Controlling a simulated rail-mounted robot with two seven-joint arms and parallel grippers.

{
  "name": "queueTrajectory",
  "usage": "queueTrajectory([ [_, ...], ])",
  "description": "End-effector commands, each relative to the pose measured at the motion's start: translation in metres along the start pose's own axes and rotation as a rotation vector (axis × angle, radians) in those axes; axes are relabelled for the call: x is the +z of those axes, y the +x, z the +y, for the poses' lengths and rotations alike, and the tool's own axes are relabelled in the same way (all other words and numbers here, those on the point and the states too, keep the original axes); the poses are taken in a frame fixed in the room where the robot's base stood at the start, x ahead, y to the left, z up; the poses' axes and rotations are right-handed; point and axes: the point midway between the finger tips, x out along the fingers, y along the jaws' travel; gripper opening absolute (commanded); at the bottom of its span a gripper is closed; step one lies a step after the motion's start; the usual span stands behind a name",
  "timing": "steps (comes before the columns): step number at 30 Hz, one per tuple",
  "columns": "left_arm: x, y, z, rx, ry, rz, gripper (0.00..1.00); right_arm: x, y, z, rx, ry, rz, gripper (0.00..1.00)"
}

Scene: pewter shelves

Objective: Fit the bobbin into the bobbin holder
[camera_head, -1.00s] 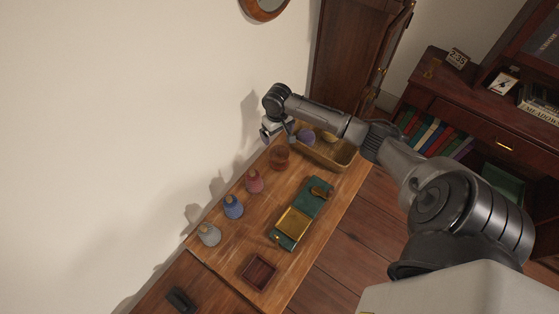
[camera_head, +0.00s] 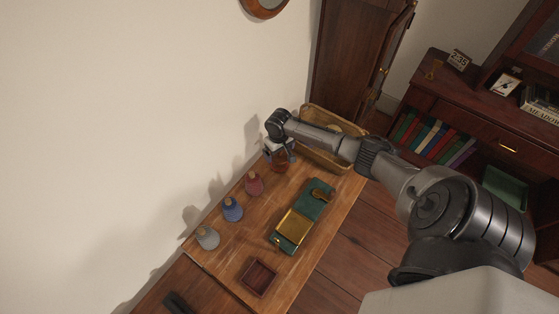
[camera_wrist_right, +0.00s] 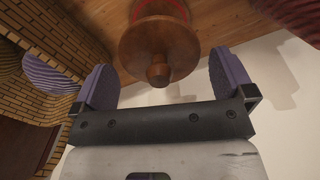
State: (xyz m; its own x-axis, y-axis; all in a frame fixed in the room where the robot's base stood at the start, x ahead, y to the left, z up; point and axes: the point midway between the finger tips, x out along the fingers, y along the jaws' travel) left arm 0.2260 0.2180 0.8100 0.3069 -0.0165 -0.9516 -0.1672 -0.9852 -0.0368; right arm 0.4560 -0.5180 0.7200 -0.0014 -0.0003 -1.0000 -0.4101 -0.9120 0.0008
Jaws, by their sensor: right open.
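A round brown wooden piece, seemingly the bobbin (camera_head: 280,166), stands at the far end of the wooden table. In the right wrist view the bobbin (camera_wrist_right: 158,42) shows a broad disc, a small knob and a reddish drum beyond. My right gripper (camera_head: 279,153) is over it in the head view. In the wrist view its open purple-padded fingers (camera_wrist_right: 160,82) lie either side of the knob, with gaps; they do not grip it. A green piece with a gold plate (camera_head: 293,227) lies mid-table; I cannot tell whether it is the bobbin holder. My left gripper is not in view.
Grey (camera_head: 207,238), blue (camera_head: 232,210) and pink (camera_head: 254,184) cone-like pieces line the wall side. A dark square tray (camera_head: 258,278) sits at the near end. A wicker basket (camera_head: 340,163) stands at the far end, partly behind my arm.

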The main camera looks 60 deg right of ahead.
Motion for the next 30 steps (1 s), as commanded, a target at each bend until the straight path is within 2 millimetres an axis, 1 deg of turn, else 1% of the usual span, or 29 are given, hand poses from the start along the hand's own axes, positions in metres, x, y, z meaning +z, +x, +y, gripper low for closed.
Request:
queueTrajectory([
  [1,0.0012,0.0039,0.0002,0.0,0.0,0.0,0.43,-0.0002,0.0088,-0.0006,-0.001,0.001,0.0,1.0],
  [3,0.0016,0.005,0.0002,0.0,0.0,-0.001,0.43,-0.0004,0.0137,-0.0005,-0.001,0.0,0.001,1.0],
  [10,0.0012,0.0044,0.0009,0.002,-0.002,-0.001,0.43,-0.0004,0.0147,-0.0001,0.0,-0.001,0.002,1.0],
  [11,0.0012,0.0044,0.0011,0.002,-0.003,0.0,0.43,-0.0004,0.0146,-0.0001,0.0,-0.001,0.002,0.98],
  [22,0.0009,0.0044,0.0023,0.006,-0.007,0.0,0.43,-0.0004,0.0145,-0.0001,0.0,-0.001,0.002,0.63],
  [28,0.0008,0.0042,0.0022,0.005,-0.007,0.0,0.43,-0.0006,0.014,-0.0001,0.0,0.0,0.002,0.62],
  [30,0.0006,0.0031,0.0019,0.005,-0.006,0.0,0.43,-0.0007,0.0111,-0.0001,0.0,-0.001,0.003,0.62],
])
